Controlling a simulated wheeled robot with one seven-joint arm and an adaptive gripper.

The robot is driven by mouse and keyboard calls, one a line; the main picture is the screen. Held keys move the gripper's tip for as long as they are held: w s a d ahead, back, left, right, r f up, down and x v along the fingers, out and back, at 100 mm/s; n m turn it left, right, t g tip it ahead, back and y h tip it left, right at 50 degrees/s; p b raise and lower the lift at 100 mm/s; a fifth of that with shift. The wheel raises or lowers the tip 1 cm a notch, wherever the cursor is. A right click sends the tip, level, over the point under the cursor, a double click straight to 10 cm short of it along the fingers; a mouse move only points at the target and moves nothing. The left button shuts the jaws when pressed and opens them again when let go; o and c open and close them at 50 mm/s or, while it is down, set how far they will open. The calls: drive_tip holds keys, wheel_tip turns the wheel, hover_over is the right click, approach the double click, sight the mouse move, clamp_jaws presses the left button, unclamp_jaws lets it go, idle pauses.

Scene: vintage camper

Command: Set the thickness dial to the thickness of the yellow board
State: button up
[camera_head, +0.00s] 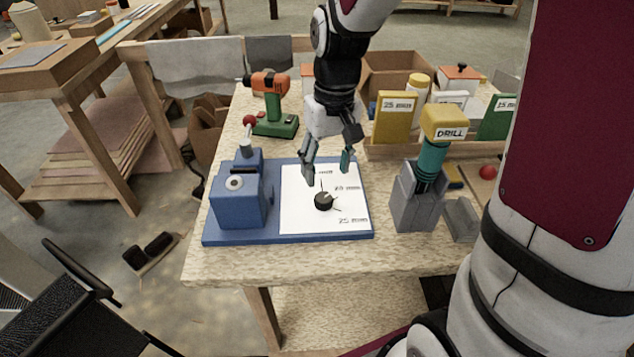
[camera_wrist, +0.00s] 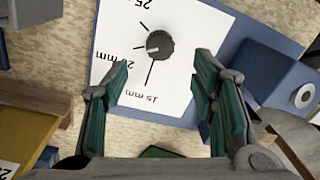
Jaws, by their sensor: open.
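The thickness dial (camera_head: 324,201) is a black round knob on a white plate with marks for 15, 20 and 25 mm. In the wrist view the dial (camera_wrist: 160,43) has a small pale pointer that seems to face the 20 mm mark. The yellow board (camera_head: 394,118) stands upright at the back and is labelled 25 mm; its edge shows at the lower left of the wrist view (camera_wrist: 22,135). My gripper (camera_head: 328,173) is open and empty, fingers pointing down above the white plate, behind the dial and apart from it.
The blue machine block (camera_head: 238,200) stands left of the plate on a blue base (camera_head: 275,234). A grey holder (camera_head: 417,206) with a drill-labelled teal and yellow tool stands to the right. A green board (camera_head: 497,118) marked 15 and an orange-green drill (camera_head: 272,105) are behind.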

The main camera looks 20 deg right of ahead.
sight(324, 196)
drive_tip(key=f, duration=0.7)
drive_tip(key=shift+a+f, duration=0.2)
drive_tip(key=shift+f, duration=0.1)
drive_tip(key=c, duration=1.1)
